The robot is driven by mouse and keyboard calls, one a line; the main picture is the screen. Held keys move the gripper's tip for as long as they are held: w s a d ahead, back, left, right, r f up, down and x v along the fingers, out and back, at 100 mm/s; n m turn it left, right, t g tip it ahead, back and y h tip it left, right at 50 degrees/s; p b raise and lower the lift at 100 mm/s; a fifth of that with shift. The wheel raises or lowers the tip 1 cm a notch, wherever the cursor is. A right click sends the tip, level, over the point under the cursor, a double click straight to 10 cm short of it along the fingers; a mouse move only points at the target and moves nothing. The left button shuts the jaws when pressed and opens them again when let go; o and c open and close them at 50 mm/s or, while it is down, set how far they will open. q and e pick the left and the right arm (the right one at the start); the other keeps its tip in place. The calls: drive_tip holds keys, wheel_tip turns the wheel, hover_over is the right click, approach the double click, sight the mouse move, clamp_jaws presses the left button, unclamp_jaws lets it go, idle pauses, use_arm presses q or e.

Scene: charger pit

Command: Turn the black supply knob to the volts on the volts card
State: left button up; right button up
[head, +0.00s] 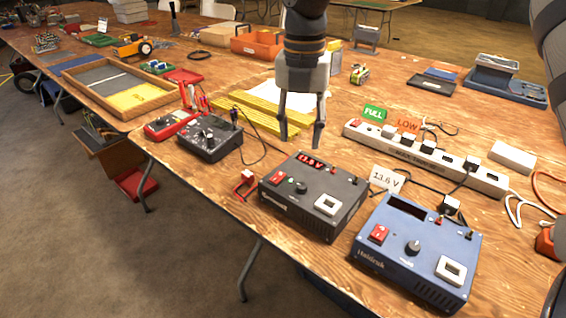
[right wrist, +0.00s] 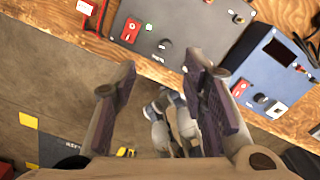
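The black supply (head: 335,213) stands near the front table edge. My right gripper (head: 301,136) hangs above and behind the black supply, fingers apart and empty, not touching the knob. The right wrist view also shows its spread fingers (right wrist: 160,98). My left gripper is not in view.
A blue supply (head: 400,262) with a dark display stands close at right. A white power strip (head: 425,158) with plugs, and FULL (head: 374,113) and LOW (head: 407,126) cards, lie behind. A dark box with a knob (head: 210,140) and a red meter (head: 166,126) stand left. Cables lie between.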

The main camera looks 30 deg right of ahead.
sight(302, 185)
drive_tip(key=f, duration=0.3)
drive_tip(key=s+f, duration=0.1)
drive_tip(key=f, duration=0.7)
drive_tip(key=shift+s+f, duration=0.25)
drive_tip(key=shift+s, duration=0.05)
clamp_jaws()
